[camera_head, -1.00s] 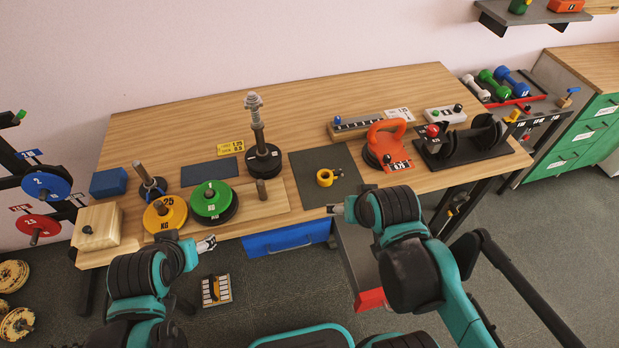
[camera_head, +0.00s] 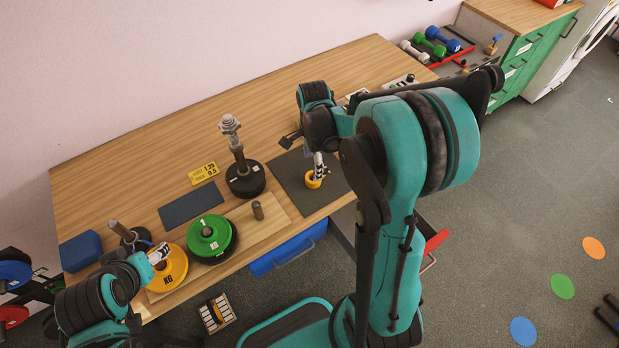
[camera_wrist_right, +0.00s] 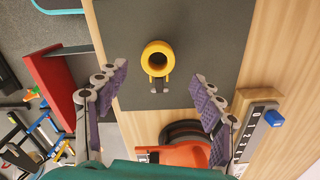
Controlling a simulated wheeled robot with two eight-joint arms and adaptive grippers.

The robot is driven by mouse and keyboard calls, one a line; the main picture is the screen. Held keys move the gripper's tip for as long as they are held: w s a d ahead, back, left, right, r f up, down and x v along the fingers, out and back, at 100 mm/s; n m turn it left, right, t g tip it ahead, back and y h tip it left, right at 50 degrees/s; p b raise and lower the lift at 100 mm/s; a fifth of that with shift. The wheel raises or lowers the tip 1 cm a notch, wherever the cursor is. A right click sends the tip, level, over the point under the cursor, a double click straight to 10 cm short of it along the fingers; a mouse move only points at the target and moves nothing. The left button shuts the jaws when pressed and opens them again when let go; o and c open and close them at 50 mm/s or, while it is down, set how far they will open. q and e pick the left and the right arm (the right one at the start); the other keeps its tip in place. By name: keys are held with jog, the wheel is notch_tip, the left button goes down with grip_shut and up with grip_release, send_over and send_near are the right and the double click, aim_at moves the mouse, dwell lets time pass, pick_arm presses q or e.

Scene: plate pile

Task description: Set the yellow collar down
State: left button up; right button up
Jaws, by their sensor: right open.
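The yellow collar (camera_head: 312,183) lies on the dark mat (camera_head: 291,177) near the table's front edge. In the right wrist view the collar (camera_wrist_right: 157,50) shows its round hole, with a small dark lever on its near side. My right gripper (camera_head: 319,166) is at the collar in the head view. In the wrist view its two fingers stand wide apart on either side of the collar, with clear gaps and nothing between the pads. My left gripper (camera_head: 158,255) is over the yellow plate's left edge; its jaw state is unclear.
A black plate with an upright post (camera_head: 241,160) stands left of the mat. The green plate (camera_head: 208,236) and yellow plate (camera_head: 170,268) lie front left. My right arm hides the table's right part.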

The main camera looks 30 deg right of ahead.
notch_tip(320, 180, down, 6)
jog(key=shift+s+f+b, duration=0.1)
jog(key=shift+b, duration=1.1)
jog(key=shift+a, duration=0.1)
jog(key=c, duration=1.3)
